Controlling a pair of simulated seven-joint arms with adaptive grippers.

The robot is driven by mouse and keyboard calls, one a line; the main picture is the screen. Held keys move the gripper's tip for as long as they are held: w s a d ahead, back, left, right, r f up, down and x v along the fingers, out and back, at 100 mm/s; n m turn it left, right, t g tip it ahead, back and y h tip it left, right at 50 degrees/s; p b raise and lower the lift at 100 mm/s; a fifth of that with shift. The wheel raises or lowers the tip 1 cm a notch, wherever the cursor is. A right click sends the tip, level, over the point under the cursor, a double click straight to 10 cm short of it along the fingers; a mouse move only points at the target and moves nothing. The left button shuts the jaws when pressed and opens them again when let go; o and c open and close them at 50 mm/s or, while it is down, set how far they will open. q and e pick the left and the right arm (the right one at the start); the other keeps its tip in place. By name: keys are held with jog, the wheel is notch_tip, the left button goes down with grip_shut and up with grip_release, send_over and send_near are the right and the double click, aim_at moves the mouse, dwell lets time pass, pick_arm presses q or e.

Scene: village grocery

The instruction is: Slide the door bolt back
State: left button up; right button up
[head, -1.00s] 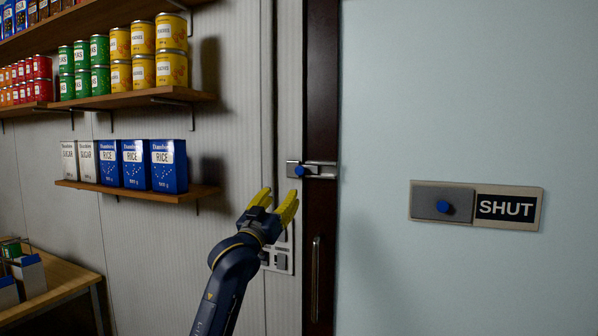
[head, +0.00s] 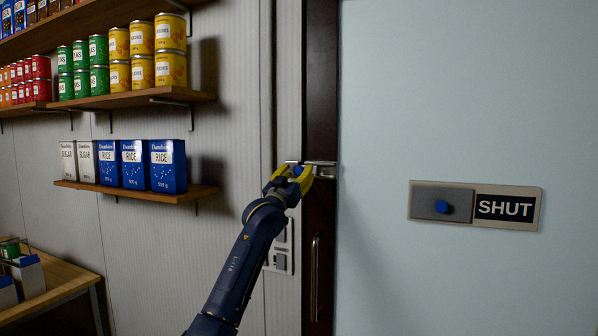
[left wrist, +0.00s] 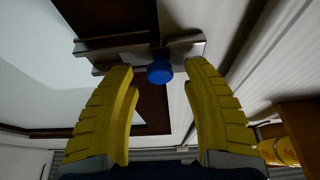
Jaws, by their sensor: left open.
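The door bolt (head: 324,170) is a metal bar on the dark door edge, with a blue knob (head: 298,170). In the left wrist view the bolt (left wrist: 110,52) runs across the top, and its blue knob (left wrist: 160,72) sits between and just beyond the yellow fingertips. My left gripper (head: 293,178) is open at the knob, its fingers on either side; it also shows in the left wrist view (left wrist: 160,78). It partly hides the bolt in the head view. I cannot tell whether a finger touches the knob. My right gripper is not in view.
A sign reading SHUT (head: 507,208) with a blue-knobbed slider is on the pale door (head: 450,90). A vertical handle (head: 315,278) and a switch plate (head: 281,262) are below the bolt. Shelves with cans and rice boxes (head: 168,166) are at left, clear of my arm.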

pick_arm(q)
jog(key=shift+x, duration=0.9)
jog(key=shift+w, duration=0.1)
grip_shut()
